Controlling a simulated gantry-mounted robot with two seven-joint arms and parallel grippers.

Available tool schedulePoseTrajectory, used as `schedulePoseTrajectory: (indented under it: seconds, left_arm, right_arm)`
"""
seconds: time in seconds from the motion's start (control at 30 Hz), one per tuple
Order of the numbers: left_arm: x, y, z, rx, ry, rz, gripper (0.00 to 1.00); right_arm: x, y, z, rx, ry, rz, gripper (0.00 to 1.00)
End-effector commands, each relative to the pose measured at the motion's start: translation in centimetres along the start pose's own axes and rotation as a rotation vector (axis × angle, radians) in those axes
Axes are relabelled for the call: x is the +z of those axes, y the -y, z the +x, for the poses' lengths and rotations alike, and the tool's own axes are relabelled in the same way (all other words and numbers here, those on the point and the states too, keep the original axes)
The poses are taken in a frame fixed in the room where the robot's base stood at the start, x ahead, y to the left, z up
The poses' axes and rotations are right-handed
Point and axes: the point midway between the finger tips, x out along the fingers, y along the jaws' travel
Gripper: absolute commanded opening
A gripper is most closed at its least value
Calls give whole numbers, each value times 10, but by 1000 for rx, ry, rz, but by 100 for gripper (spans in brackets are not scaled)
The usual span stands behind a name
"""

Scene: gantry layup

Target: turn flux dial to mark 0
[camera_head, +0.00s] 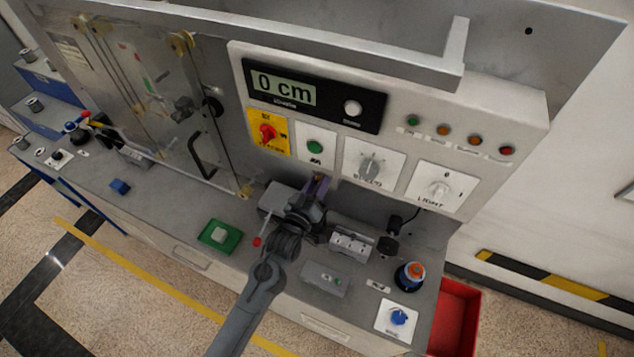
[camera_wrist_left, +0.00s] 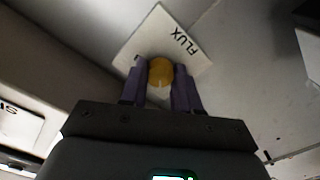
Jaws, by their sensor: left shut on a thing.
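The flux dial (camera_wrist_left: 160,72) is a round yellow-orange knob on a white plate (camera_wrist_left: 142,40) lettered FLUX in the left wrist view. A pale line shows low on its face. No scale numbers are readable on the plate, so I cannot tell its setting. My left gripper (camera_head: 318,187) reaches in under the control panel in the head view. Its two purple fingers are closed on the sides of the dial. In the head view the dial is hidden. My right gripper is in neither view.
A red bin (camera_head: 458,315) stands at right.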

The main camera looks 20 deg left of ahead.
Motion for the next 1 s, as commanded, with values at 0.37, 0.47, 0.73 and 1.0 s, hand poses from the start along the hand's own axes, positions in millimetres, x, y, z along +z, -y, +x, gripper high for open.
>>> schedulePoseTrajectory:
  seconds: [0.37, 0.47, 0.73, 1.0]
  left_arm:
    - [-1, -1, 0, 0, -1, -292, 1]
    - [-1, 0, 0, 0, -1, -341, 1]
    - [0, 0, 0, 1, 0, -416, 1]
    - [0, 0, 0, 1, 0, -430, 1]
  right_arm:
    - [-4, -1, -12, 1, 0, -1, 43]
    - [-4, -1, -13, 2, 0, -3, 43]
    - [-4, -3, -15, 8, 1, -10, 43]
    - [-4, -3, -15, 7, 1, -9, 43]
